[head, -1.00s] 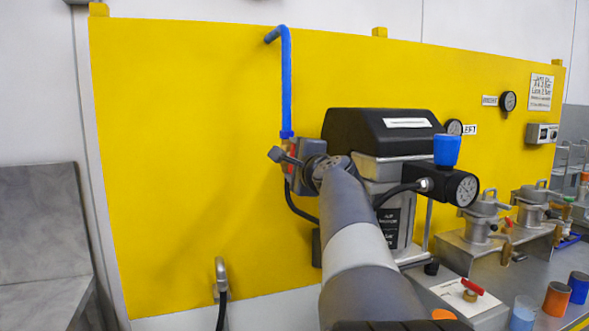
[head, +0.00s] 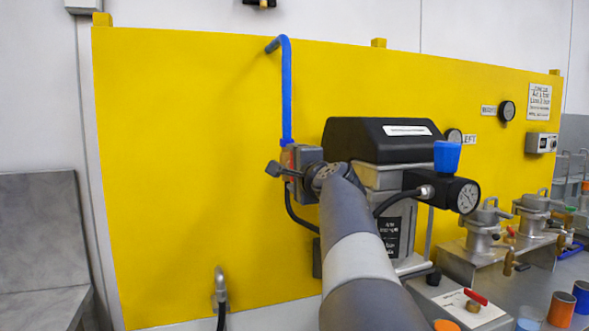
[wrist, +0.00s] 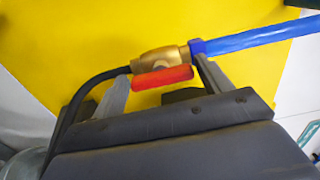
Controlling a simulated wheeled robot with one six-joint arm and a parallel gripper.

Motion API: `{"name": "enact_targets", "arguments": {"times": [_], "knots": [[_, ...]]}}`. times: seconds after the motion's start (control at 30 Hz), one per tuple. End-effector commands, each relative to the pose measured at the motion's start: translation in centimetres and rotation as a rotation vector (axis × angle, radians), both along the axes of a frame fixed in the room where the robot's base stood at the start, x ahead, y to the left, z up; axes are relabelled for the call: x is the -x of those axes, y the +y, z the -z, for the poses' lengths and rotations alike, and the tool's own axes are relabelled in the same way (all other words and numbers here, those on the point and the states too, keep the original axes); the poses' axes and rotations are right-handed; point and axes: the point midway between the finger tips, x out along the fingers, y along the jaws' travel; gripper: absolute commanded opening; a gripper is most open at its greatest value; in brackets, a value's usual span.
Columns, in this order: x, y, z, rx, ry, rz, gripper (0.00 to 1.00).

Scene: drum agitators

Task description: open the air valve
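The air valve is a brass body (wrist: 160,60) with a red lever handle (wrist: 168,77), between a blue pipe (wrist: 255,38) and a black hose (wrist: 88,88) in the wrist view. The handle lies roughly parallel to the pipe. My gripper (wrist: 161,68) is open, one finger at each end of the handle; whether either finger touches it I cannot tell. In the head view the blue pipe (head: 286,95) runs down the yellow panel to my gripper (head: 283,170), which hides most of the valve.
A black-topped machine (head: 385,140) with a gauge (head: 467,197) stands close right of my gripper. Another red-handled valve (head: 475,297) sits on a white plate at lower right. Metal drums and cups crowd the right bench. The yellow panel (head: 185,170) left of the pipe is mostly clear.

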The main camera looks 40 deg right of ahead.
Motion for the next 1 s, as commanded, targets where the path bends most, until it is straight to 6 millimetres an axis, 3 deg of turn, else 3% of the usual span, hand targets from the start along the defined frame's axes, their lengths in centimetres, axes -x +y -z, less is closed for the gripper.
{"name": "enact_targets", "arguments": {"times": [0.17, 0.47, 1.0], "knots": [[0.0, 0.0, 0.0, -0.002, -0.001, 0.000, 0.87], [0.4, 0.1, 0.0, -0.002, -0.003, 0.001, 0.87], [8.8, 2.2, 0.0, 0.000, -0.003, 0.004, 0.87]]}}
